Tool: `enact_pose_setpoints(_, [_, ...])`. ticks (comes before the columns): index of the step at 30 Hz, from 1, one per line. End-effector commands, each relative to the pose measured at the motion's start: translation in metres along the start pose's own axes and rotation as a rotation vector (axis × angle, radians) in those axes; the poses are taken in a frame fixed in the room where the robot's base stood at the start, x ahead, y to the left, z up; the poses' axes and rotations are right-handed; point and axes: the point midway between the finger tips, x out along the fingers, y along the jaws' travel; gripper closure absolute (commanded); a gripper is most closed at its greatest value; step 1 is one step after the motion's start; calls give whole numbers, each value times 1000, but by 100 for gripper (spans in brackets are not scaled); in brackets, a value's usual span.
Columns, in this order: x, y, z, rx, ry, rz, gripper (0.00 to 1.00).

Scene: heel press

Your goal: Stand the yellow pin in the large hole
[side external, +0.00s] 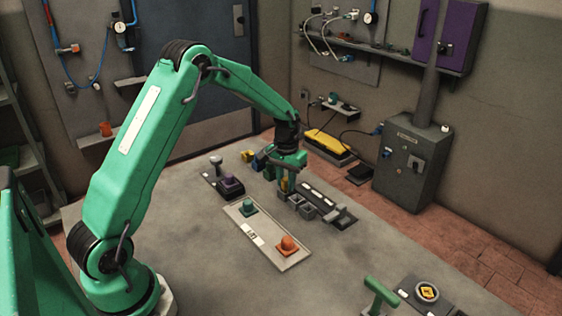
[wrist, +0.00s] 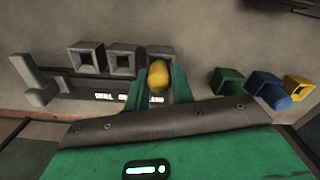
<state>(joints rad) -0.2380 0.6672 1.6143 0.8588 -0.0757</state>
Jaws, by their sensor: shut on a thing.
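My gripper (side external: 286,184) is shut on the yellow pin (wrist: 159,76), whose rounded end shows between the two green fingers in the wrist view (wrist: 160,90). In the side view the yellow pin (side external: 284,184) is a small patch between the fingers, above or beside the row of grey square sockets. The pin's lower end is hidden, so I cannot tell whether it touches anything. The grey sockets differ in size; the one at the left of the row, a large square hole (wrist: 87,57), looks widest in the wrist view. The pin is to the right of it there.
A pale board (side external: 266,246) with teal and orange pieces lies in front. A dark block with a purple piece (side external: 231,184) stands left. The front-left table is clear.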

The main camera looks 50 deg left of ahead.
Motion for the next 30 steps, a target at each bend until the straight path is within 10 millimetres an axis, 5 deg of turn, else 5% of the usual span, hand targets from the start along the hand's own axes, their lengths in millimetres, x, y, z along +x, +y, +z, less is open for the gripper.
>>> enact_pose_setpoints(18, [5,0,0,0,0,0,99])
enact_pose_setpoints(19, [5,0,0,0,1,0,72])
enact_pose_setpoints(22, [5,0,0,0,0,0,53])
enact_pose_setpoints(30, [5,0,0,0,0,0,51])
